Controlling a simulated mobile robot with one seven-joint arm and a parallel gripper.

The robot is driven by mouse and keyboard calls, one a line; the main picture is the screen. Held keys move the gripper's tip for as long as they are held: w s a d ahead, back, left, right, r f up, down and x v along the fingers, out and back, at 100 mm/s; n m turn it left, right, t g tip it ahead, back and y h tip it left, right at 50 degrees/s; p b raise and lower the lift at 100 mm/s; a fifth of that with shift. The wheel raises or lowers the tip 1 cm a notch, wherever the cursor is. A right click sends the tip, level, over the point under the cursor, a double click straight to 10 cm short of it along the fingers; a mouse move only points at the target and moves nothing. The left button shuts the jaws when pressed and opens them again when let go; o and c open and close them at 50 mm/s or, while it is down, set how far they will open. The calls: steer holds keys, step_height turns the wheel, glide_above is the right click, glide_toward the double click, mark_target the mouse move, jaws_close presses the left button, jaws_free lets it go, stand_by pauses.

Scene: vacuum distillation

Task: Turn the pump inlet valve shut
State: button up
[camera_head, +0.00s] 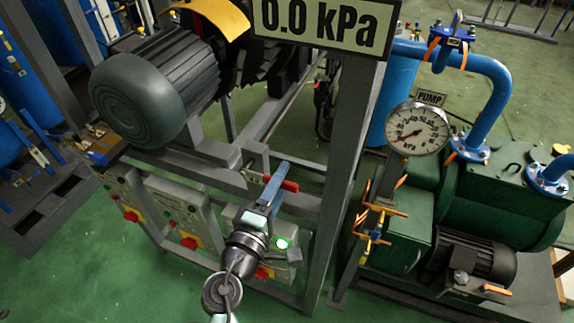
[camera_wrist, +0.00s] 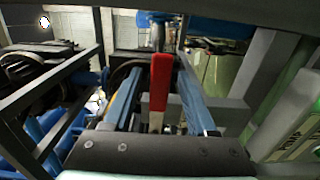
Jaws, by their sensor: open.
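A red lever handle (camera_head: 285,183) sits on a valve at the grey frame, left of the display post. No label on it is readable, so I cannot tell if it is the pump inlet valve. My gripper (camera_head: 278,172) is open at this lever, its blue fingers partly covering the valve body. In the wrist view the red lever (camera_wrist: 160,80) stands upright between the two spread blue fingers, with a visible gap on each side. Its pale lower end is partly hidden by the gripper.
A display (camera_head: 325,22) reads 0.0 kPa on a grey post. A round gauge (camera_head: 418,128) and a PUMP label (camera_head: 431,98) stand near the green pump unit (camera_head: 490,200). Control boxes with red knobs (camera_head: 188,242) hang on the frame. Green floor is open at lower left.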

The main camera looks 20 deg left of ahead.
steer(key=shift+w, duration=1.55)
jaws_close()
